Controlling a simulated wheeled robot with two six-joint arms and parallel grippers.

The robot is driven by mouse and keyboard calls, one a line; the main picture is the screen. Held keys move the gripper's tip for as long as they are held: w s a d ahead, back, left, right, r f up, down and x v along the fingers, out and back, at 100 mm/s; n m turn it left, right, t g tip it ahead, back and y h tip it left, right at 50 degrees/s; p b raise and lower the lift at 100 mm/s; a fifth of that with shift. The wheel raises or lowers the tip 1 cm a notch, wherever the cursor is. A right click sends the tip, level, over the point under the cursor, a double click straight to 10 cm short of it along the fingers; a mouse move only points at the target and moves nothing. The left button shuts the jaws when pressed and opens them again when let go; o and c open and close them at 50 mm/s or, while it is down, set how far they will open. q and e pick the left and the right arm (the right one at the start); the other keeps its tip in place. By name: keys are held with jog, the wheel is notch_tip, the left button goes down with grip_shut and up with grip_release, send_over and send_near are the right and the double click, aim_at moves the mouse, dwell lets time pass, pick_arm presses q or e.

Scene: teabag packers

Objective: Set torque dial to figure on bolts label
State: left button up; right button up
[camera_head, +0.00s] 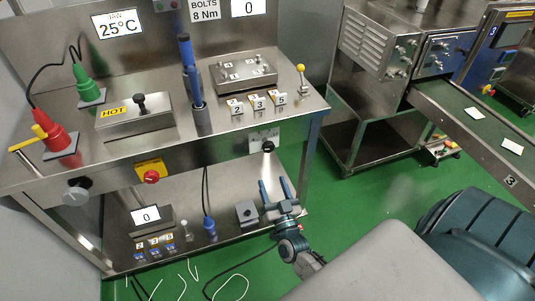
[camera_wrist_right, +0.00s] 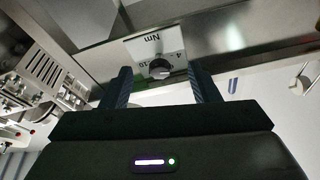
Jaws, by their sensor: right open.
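The bolts label (camera_head: 205,10) at the top of the back panel reads "BOLTS 8 Nm". The torque dial (camera_head: 268,147) is a dark round knob on a white plate (camera_head: 258,141) on the bench's front edge. In the right wrist view, the dial (camera_wrist_right: 159,68) sits in front of its plate (camera_wrist_right: 150,45), marked "Nm" with small figures, one looking like 10; its exact setting is unclear. My right gripper (camera_head: 275,184) is open and empty, below and apart from the dial. In the wrist view its fingers stand either side of the dial. My left gripper is out of view.
A red knob on a yellow plate (camera_head: 151,176) and a grey knob (camera_head: 75,192) are farther left on the front. The lower shelf holds a small grey box (camera_head: 246,212) near my right gripper. Green floor lies open right of the bench.

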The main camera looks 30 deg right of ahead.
aim_at(269, 150)
jog(key=shift+m+t+h, duration=0.3)
jog(key=shift+m+h, duration=0.4)
jog(key=shift+h, duration=0.2)
jog(key=w+d+r, duration=0.1)
jog(key=w+r, duration=0.1)
jog(key=w+d+r, duration=0.1)
jog(key=w+r, duration=0.1)
jog(key=w, duration=0.1)
jog(key=w+d+r+p, duration=0.1)
jog(key=w+r, duration=0.1)
jog(key=r, duration=0.1)
jog(key=shift+w+d, duration=0.35)
jog(key=shift+w, duration=0.05)
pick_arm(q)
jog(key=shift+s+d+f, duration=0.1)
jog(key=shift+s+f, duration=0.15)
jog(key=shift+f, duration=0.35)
pick_arm(e)
jog(key=shift+x, duration=0.8)
jog(key=shift+f, duration=0.1)
jog(key=shift+c, duration=0.2)
jog(key=c, duration=0.9)
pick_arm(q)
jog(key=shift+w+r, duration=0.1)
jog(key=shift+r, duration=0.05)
